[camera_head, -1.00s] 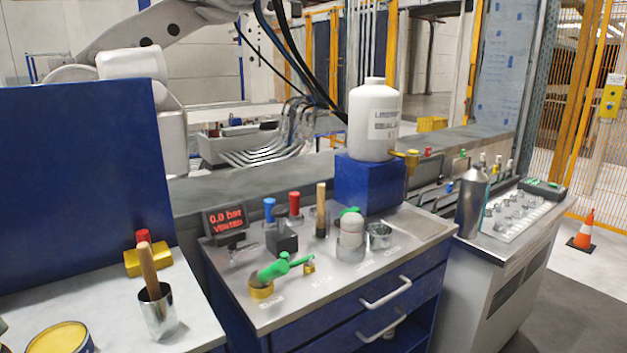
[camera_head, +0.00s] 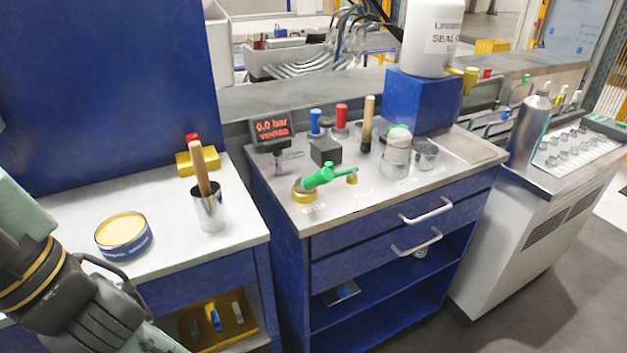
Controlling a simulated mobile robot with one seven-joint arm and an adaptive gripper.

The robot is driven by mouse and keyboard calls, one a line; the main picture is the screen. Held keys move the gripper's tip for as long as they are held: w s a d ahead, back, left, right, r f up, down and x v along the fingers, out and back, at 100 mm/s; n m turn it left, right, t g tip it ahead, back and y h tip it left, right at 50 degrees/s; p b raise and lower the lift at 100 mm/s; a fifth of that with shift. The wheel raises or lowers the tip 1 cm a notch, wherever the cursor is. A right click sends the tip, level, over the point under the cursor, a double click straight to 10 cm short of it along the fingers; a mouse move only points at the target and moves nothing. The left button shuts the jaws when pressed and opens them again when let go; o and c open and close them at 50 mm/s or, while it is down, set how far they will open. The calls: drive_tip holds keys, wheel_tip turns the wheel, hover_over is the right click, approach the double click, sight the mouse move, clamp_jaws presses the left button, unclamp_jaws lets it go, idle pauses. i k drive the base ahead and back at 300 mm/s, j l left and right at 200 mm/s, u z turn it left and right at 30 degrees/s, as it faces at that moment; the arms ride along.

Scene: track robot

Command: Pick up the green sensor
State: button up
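No object is clearly recognisable as a sensor. The most plainly green thing is a green lever-like part (camera_head: 322,177) on the blue drawer bench in the middle. It lies beside or on a brass ring (camera_head: 303,193), with a small brass piece (camera_head: 351,179) at its right end. A pale rounded container with a green top (camera_head: 398,148) stands farther right on the same bench. My arm (camera_head: 65,295) shows at the lower left, apart from these things. My gripper's fingers do not show.
A display (camera_head: 272,129) reads 0.0 bar, VENTED. A metal cup with a wooden handle (camera_head: 210,210) and a round tin (camera_head: 124,234) stand on the left bench. A white bottle (camera_head: 431,40) stands on a blue block. Open floor (camera_head: 500,290) lies at the lower right.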

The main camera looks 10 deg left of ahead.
sight(304, 185)
drive_tip(key=i+l+u, duration=0.1)
drive_tip(key=l+u, duration=0.3)
drive_tip(key=l, duration=0.2)
drive_tip(key=l+u, duration=0.4)
drive_tip(key=l, duration=0.25)
drive_tip(key=l+u, duration=0.4)
drive_tip(key=l, duration=0.2)
